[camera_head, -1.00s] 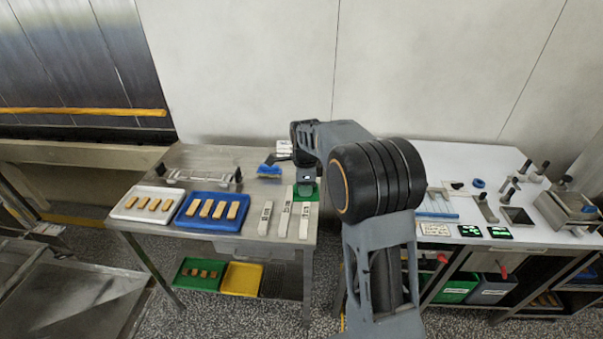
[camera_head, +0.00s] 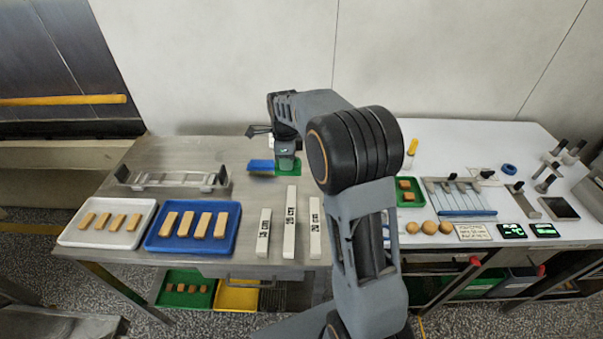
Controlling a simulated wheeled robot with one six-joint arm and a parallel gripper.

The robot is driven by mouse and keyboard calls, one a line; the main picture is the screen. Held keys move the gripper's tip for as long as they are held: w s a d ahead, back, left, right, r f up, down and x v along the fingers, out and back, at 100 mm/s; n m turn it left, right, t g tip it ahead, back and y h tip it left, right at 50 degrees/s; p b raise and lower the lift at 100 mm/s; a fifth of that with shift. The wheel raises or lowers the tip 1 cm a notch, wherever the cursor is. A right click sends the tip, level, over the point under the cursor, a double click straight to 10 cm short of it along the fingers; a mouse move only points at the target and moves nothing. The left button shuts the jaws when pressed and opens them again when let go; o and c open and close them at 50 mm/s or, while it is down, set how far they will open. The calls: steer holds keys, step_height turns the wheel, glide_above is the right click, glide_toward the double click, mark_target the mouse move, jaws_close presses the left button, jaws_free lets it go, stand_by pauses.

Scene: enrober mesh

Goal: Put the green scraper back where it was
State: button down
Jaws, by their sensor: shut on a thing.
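The green scraper (camera_head: 292,168) shows as a flat green patch under my gripper, at the back right of the steel table (camera_head: 180,255). My gripper (camera_head: 287,161) points down and is shut on it. The jaws are mostly hidden by the gripper body, and I cannot tell whether the scraper touches the table. A blue scraper (camera_head: 260,166) lies just left of the green one, with a small gap or nearly touching.
On the steel table are a white tray (camera_head: 64,234) and a blue tray (camera_head: 150,240) of bars, a metal frame (camera_head: 170,180) and white length blocks (camera_head: 289,225). The white table (camera_head: 455,140) to the right holds tools, round pieces and a green tray (camera_head: 408,205).

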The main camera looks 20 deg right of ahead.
steer(key=w+d+f+p, duration=0.3)
steer(key=w+d+f, duration=0.2)
steer(key=w+d, duration=0.15)
steer(key=p, duration=0.1)
glide_above(305, 172)
steer(key=a, duration=0.1)
steer(key=f, duration=0.2)
steer(key=s+f, duration=0.1)
steer(key=f, duration=0.1)
steer(key=shift+f, duration=0.35)
steer(key=shift+w+d+f, duration=0.4)
steer(key=shift+f, duration=0.3)
steer(key=shift+w+f+p, duration=0.1)
steer(key=shift+f+p, duration=0.45)
steer(key=shift+f, duration=1.1)
steer(key=shift+f, duration=0.2)
steer(key=c, duration=0.9)
jaws_free()
